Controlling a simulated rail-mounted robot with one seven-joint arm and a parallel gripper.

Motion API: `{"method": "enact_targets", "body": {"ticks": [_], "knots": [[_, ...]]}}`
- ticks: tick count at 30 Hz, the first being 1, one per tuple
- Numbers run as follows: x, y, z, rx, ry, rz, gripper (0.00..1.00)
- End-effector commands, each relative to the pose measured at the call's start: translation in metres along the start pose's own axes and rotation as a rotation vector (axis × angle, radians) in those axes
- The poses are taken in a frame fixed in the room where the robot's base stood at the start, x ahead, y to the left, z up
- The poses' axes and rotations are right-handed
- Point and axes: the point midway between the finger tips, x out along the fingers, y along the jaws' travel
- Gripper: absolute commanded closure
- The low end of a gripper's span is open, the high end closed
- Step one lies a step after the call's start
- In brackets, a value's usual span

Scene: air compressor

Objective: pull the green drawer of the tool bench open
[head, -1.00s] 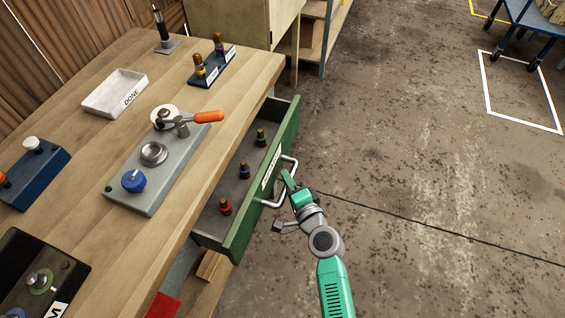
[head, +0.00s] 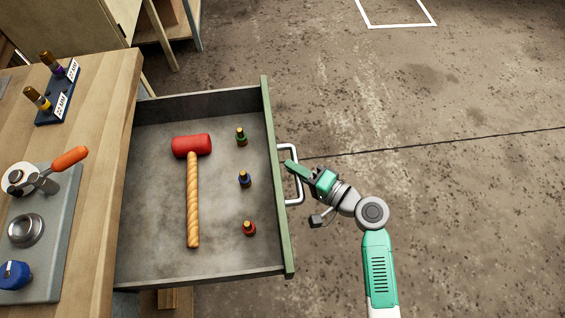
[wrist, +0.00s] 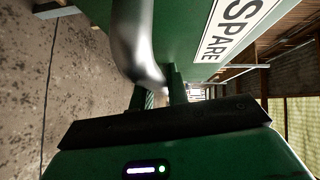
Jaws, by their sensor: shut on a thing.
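The green drawer (head: 278,190) is pulled well out from the tool bench (head: 95,180). A red-headed mallet (head: 192,147) and three small bottle-like pieces, green (head: 241,137), blue (head: 244,179) and red (head: 249,228), sit inside it. Its metal handle (head: 297,190) stands on the front face. My gripper (head: 293,168) is at the handle from the outer side, shut on it. In the wrist view the handle (wrist: 138,45) runs down to between the fingers, beside the drawer front with its "SPARE" label (wrist: 235,25).
On the bench top are a grey fixture (head: 45,240) with an orange-handled lever and a blue knob, and a dark rack (head: 58,92) with two bottle-like pieces. Open concrete floor (head: 460,200) lies to the right of the drawer.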

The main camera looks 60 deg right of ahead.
Motion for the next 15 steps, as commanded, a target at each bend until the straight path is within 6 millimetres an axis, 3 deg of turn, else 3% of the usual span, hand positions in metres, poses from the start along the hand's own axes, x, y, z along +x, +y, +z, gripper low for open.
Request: {"method": "enact_targets", "body": {"ticks": [15], "knots": [[-0.0096,0.0013,-0.0045,-0.002,-0.016,-0.004,1.00]]}}
